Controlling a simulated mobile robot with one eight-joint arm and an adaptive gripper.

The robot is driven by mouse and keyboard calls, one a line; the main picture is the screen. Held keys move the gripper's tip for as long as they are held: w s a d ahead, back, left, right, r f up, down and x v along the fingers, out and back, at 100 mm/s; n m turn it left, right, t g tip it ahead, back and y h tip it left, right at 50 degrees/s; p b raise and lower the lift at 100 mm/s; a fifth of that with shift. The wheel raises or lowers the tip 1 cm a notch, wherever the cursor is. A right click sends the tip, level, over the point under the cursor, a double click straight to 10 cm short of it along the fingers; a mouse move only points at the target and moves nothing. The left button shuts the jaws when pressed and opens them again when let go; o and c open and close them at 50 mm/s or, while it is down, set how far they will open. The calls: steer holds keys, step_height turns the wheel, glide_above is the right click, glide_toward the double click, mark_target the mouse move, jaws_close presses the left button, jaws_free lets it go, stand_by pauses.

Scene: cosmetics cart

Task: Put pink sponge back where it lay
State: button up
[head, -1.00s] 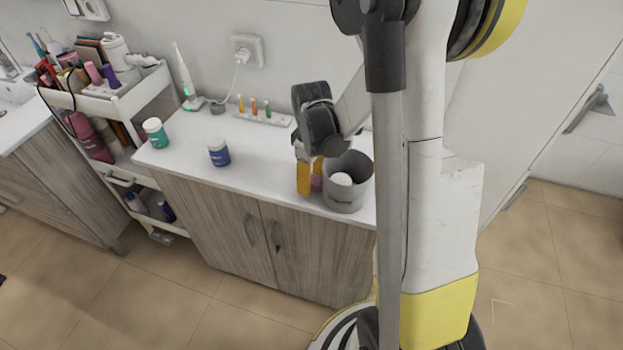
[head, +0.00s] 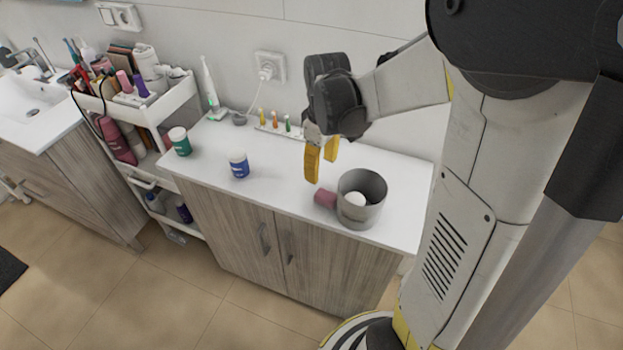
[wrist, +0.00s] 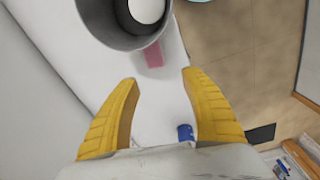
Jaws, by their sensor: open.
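The pink sponge (head: 325,198) lies on the white countertop, close against the left side of a grey round bin (head: 362,200). In the wrist view the sponge (wrist: 153,54) shows beside the bin's rim (wrist: 98,38), beyond my fingertips. A white round object (head: 355,200) is inside the bin. My gripper (head: 322,165) is open and empty, above the counter and a little above and left of the sponge. In the wrist view its two yellow fingers (wrist: 160,76) are spread wide with nothing between them.
A blue jar (head: 239,165) and a green jar (head: 180,142) stand on the counter (head: 270,185) to the left. Small coloured bottles in a rack (head: 272,128) and an electric toothbrush (head: 210,90) stand along the wall. A full white cart (head: 150,110) is at left. The counter's middle is clear.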

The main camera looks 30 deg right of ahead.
steer(key=s+a+r+m+t, duration=0.5)
steer(key=s+a+r+t, duration=0.1)
steer(key=s+a+r, duration=0.4)
steer(key=shift+s+a+t, duration=0.3)
steer(key=shift+a, duration=0.5)
stand_by(0.4)
